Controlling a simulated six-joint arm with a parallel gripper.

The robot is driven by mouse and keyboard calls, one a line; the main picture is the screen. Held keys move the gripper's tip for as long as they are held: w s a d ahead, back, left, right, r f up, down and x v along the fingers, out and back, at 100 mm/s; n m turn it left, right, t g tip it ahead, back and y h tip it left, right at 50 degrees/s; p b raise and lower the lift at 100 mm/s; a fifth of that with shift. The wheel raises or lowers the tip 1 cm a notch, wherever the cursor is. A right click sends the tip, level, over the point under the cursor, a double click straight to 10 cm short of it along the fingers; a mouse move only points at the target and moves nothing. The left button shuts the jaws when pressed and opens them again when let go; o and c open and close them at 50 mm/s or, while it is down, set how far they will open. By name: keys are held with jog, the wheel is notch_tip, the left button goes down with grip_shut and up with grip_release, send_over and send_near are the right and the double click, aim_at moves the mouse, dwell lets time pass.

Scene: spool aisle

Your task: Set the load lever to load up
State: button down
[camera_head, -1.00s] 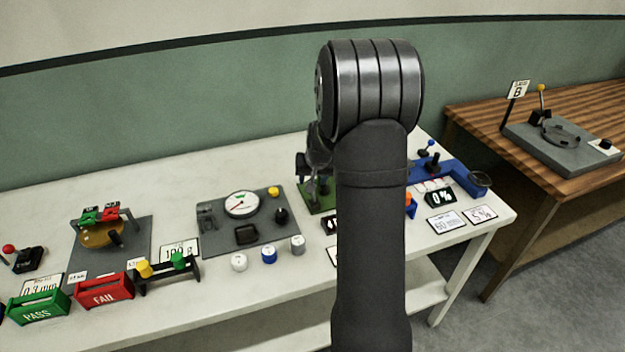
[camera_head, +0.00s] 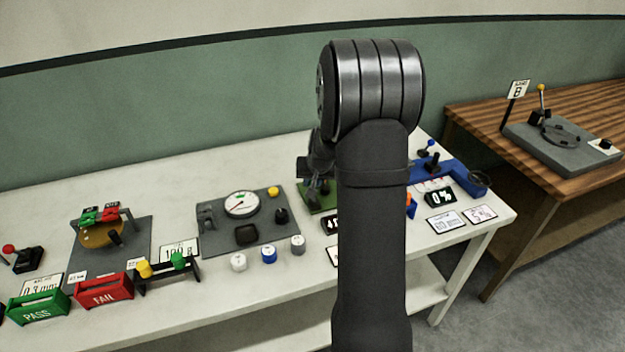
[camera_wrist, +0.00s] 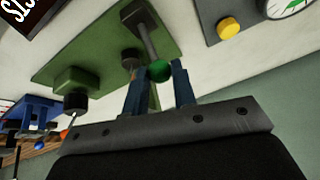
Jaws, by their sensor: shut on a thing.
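The load lever (camera_wrist: 149,42) rises from a green plate (camera_wrist: 75,45) in the wrist view and ends in a green ball knob (camera_wrist: 159,71). My gripper (camera_wrist: 158,78) has its two blue-grey fingers on either side of this knob and is shut on it. In the head view the green plate (camera_head: 318,204) shows only in part; my arm hides most of it and the knob.
Beside the lever, on the same plate, stands a green block with a black knob (camera_wrist: 75,102). A grey gauge panel (camera_head: 242,222) lies to the left in the head view, and a blue unit (camera_head: 462,178) to the right. Small displays line the table front.

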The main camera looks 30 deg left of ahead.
jog(key=shift+s+d+t+y, duration=0.2)
jog(key=shift+s+t+y, duration=0.3)
jog(key=shift+y, duration=0.1)
jog(key=shift+s+d+t, duration=0.1)
jog(key=shift+d+t, duration=0.15)
jog(key=shift+t, duration=0.05)
jog(key=c, duration=1.2)
grip_release()
jog(key=shift+r, duration=0.1)
jog(key=v, duration=1.7)
jog(key=shift+s+d, duration=0.1)
jog(key=shift+d, duration=0.3)
